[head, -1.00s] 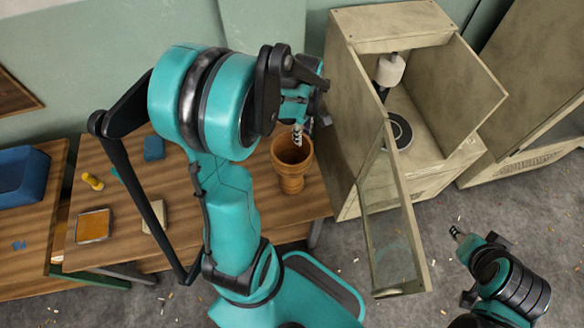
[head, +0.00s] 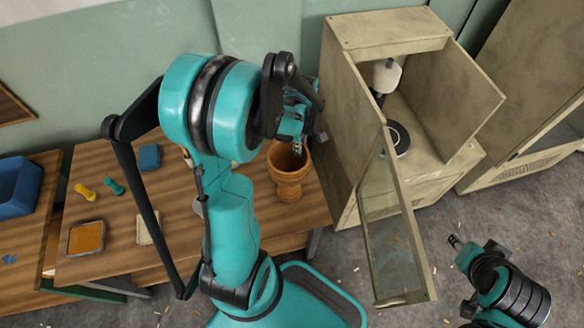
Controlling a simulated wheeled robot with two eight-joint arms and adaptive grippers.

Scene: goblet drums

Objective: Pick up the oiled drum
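A brown goblet drum (head: 289,188) stands upright on the wooden table, near its right end, with its open bowl facing up. It is the only drum I see; whether its surface is oiled is hard to tell. My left gripper (head: 297,149) is at the far right part of the drum's rim, pointing down. Its fingers are small and partly hidden by my wrist, so I cannot tell their opening or whether they touch the rim. My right gripper (head: 454,241) is low at the right, over the floor, far from the drum; its fingers are too small to judge.
A beige cabinet (head: 345,110) with an open glazed door (head: 402,235) stands just right of the drum. A blue bin (head: 18,188), an orange-topped tray (head: 87,238), a blue block (head: 149,157), and yellow (head: 85,192) and green (head: 114,187) pieces lie left.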

